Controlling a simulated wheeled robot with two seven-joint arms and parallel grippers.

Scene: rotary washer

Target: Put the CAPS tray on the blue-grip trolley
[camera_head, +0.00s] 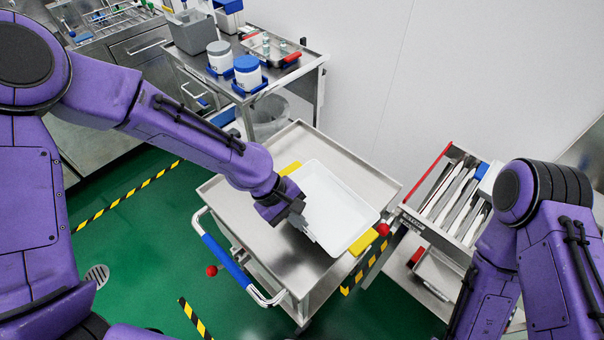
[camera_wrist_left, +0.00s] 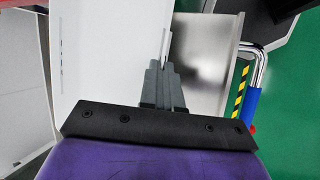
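A white rectangular tray (camera_head: 336,205) is over the top of the steel trolley (camera_head: 235,205) with the blue grip (camera_head: 226,260). It lies toward the trolley's right side, and I cannot tell whether it fully rests on the top. No CAPS label is readable. My left gripper (camera_head: 302,222) is at the tray's near left long edge, its fingers close together around the rim. In the left wrist view the fingers (camera_wrist_left: 163,85) meet at the edge of the white tray (camera_wrist_left: 105,55). My right gripper is out of view; only my right arm shows.
Yellow pieces (camera_head: 363,242) show at two ends of the tray. A back trolley (camera_head: 300,72) holds lidded jars (camera_head: 247,72), a grey bin (camera_head: 192,32) and a small metal tray. At right, a rack (camera_head: 448,195) holds long metal parts.

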